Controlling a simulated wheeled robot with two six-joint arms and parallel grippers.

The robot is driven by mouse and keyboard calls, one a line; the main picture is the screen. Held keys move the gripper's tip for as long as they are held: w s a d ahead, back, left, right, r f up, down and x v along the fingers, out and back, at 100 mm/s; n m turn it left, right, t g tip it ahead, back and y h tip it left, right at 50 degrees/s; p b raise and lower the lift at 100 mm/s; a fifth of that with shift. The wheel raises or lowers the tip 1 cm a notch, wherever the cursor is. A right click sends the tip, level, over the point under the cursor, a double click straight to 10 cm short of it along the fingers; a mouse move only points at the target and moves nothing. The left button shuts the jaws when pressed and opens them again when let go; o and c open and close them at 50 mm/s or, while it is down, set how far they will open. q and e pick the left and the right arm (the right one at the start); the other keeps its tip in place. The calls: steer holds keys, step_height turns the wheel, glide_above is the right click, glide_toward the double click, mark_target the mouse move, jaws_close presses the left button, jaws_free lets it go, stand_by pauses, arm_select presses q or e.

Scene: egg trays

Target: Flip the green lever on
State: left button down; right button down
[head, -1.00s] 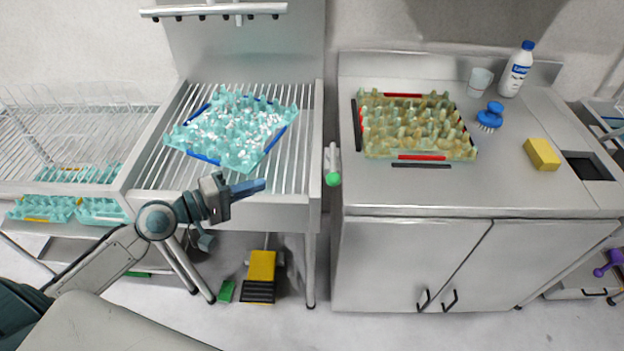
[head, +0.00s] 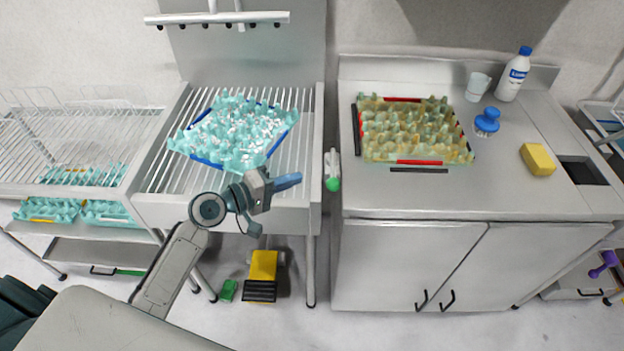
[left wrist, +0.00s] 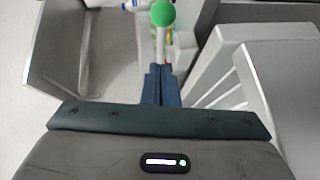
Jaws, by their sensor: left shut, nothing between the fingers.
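The green lever (head: 333,184) has a green ball on a light stem and sits in the gap between the slatted rack and the steel counter. In the head view its ball end points down toward me. The lever's green ball also shows at the top of the left wrist view (left wrist: 163,13), just beyond the fingertips. My left gripper (head: 298,178) is shut and empty, a short way left of the lever, with its blue fingers pointing right toward it. The fingers (left wrist: 162,70) appear close to the stem; I cannot tell whether they touch. My right gripper is out of view.
A teal egg tray (head: 235,132) lies on the slatted rack (head: 300,165). A stained egg tray (head: 415,130) lies on the counter (head: 480,195), with a blue brush (head: 487,121), yellow sponge (head: 538,159), cup (head: 477,87) and bottle (head: 514,75). A yellow pedal (head: 263,265) is below.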

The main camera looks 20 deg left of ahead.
mark_target(333, 168)
arm_select(q)
steer(key=shift+w+d+f+p, duration=0.2)
steer(key=shift+d+p, duration=0.15)
steer(key=shift+d, duration=0.45)
steer(key=shift+w+d+f+p, duration=0.1)
steer(key=shift+w+d+p, duration=0.2)
steer(key=shift+d, duration=0.5)
steer(key=shift+w+d+f+p, duration=0.15)
steer(key=shift+d+p, duration=0.2)
steer(key=shift+d, duration=0.45)
